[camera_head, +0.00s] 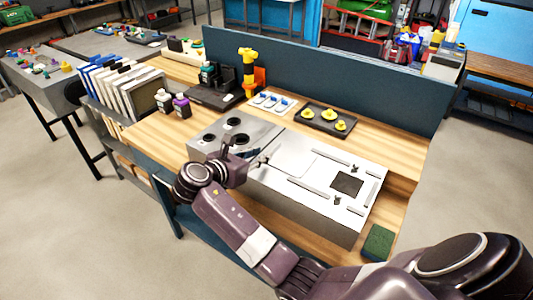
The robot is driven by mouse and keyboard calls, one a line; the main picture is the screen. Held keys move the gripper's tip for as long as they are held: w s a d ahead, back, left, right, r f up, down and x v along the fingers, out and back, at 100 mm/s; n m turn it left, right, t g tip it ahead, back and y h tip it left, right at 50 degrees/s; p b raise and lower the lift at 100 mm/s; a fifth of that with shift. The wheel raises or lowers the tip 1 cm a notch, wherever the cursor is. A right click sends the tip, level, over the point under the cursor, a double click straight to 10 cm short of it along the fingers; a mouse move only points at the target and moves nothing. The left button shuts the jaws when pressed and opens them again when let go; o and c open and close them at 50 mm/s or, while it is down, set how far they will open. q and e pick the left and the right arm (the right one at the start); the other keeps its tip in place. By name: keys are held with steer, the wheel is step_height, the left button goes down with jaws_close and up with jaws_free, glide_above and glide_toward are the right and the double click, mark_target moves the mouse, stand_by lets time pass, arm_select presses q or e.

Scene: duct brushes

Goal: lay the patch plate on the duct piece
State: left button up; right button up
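The duct piece (350,211) looks like a long, low silver metal box on the wooden bench. Its top has a dark square opening (347,183) toward the right. A pale, flat square panel (293,157) shows on the middle of the top; it may be the patch plate, but I cannot tell whether it is a loose plate. My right gripper (262,161) is over the left-middle of the metal box, its fingers toward that panel's left edge. Its fingertips are too small to tell whether they are apart or grip something. My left gripper is out of view.
Three round dark holes mark the metal top's left end. Behind stand a black tray with yellow pieces (328,120), a white card with blue items (271,102) and a yellow tool (248,72). A green pad (378,242) lies front right. A dark panel (330,75) backs the bench.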

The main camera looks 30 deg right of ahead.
steer(key=v, duration=0.7)
steer(key=shift+s+a+b, duration=0.15)
steer(key=shift+a+b, duration=0.1)
steer(key=shift+b, duration=0.05)
steer(key=shift+r, duration=0.1)
